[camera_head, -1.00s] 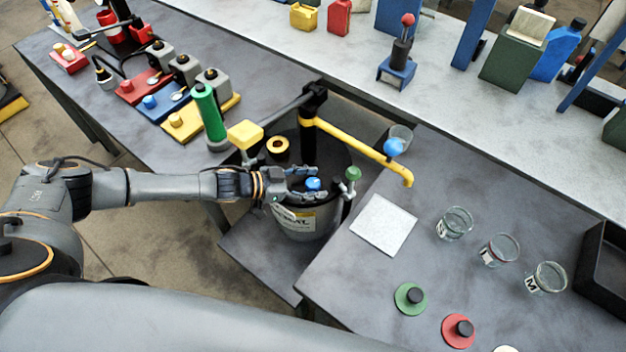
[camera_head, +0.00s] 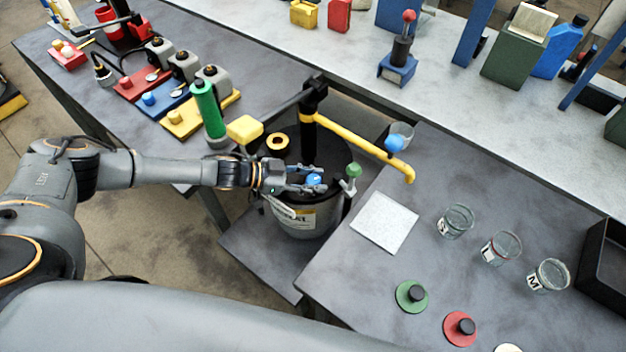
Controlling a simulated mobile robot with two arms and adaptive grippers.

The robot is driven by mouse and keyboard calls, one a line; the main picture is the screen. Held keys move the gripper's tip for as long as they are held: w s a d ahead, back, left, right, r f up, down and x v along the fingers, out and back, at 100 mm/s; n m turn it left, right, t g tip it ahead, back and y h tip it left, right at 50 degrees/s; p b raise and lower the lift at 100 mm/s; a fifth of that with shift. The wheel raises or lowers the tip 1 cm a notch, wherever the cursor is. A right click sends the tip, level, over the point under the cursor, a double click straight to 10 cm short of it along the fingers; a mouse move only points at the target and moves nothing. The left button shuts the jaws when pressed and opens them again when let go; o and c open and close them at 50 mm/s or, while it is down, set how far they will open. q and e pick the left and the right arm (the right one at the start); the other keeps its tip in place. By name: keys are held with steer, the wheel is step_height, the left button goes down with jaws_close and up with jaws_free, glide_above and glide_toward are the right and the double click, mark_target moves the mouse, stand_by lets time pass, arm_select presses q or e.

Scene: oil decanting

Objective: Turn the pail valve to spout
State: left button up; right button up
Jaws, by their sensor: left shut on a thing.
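The grey pail (camera_head: 290,227) with a dark lid and a white label stands on a low shelf between the benches. A blue knob (camera_head: 314,179) sits on its lid near the front rim; I take it as the valve's handle. My left gripper (camera_head: 316,180) comes in level from the left and is shut on this knob, with one finger on its far side and one on its near side. The fingers hide part of the knob and the valve below it. My right gripper is not in view.
A green-knobbed post (camera_head: 352,176) stands right of the pail, close to my fingers. A white pad (camera_head: 384,222) and glass beakers (camera_head: 456,220) lie further right.

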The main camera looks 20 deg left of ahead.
arm_select(q)
steer(key=shift+w+m+g+h+b, duration=0.2)
steer(key=shift+m+g+h+b, duration=0.25)
steer(key=shift+m+g, duration=0.5)
steer(key=shift+s+m+g, duration=0.15)
steer(key=shift+m+g, duration=0.3)
steer(key=shift+g, duration=0.2)
steer(key=o, duration=1.2)
steer(key=v, duration=1.2)
steer(key=shift+s+f, duration=0.1)
